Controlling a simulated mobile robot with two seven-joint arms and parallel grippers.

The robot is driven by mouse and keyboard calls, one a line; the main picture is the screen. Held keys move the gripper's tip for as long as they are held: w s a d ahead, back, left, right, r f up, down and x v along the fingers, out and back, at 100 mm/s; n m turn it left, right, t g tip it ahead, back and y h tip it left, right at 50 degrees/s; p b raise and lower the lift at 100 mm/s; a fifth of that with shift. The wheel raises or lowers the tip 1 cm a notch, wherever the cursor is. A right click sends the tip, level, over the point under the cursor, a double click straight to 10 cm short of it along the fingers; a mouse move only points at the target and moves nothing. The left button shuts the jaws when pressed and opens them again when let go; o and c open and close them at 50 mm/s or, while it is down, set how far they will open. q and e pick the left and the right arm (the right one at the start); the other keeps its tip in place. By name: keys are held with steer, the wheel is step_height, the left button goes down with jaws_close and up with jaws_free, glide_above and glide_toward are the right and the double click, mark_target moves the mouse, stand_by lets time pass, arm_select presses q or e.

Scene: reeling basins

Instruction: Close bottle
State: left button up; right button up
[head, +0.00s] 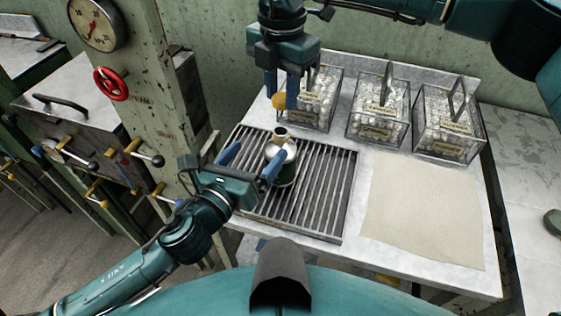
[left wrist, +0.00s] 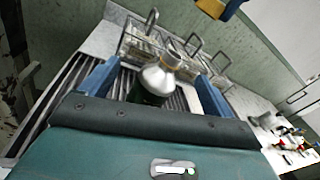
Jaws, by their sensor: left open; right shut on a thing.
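The bottle (head: 287,168) stands upright on the slatted metal grate (head: 325,190). It has a dark green body, a silvery shoulder and an open brass-coloured neck. My left gripper (head: 259,150) is open beside it at its lower left. In the left wrist view the bottle (left wrist: 155,80) shows between the two blue fingers, apparently not gripped. My right gripper (head: 282,92) is above and slightly behind the bottle, shut on a yellow-orange cap (head: 279,101). The cap is apart from the neck. In the left wrist view part of the cap (left wrist: 232,9) shows at the top edge.
Several clear crates with handles, such as the middle crate (head: 377,125), stand along the back of the table. A beige cloth (head: 424,210) lies right of the grate.

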arm_select(q)
steer(key=m, duration=0.2)
steer(key=d+m+h, duration=0.1)
steer(key=m, duration=0.1)
steer(key=shift+s+d+r+g+h, duration=0.1)
steer(key=shift+d+r+g+h, duration=0.1)
steer(key=shift+g+h, duration=0.1)
arm_select(e)
steer(key=shift+a+r+m, duration=0.15)
steer(key=shift+m, duration=0.35)
arm_select(q)
steer(key=shift+f, duration=0.1)
step_height(320, 180, down, 7)
steer(key=shift+r, duration=0.2)
steer(key=shift+f, duration=0.5)
steer(key=x, duration=0.5)
steer(key=shift+w+d+f, duration=0.1)
steer(key=shift+w+d, duration=0.1)
steer(key=shift+w, duration=0.15)
arm_select(e)
steer(key=shift+w, duration=0.1)
arm_select(q)
steer(key=shift+x, duration=0.85)
steer(key=shift+c, duration=0.3)
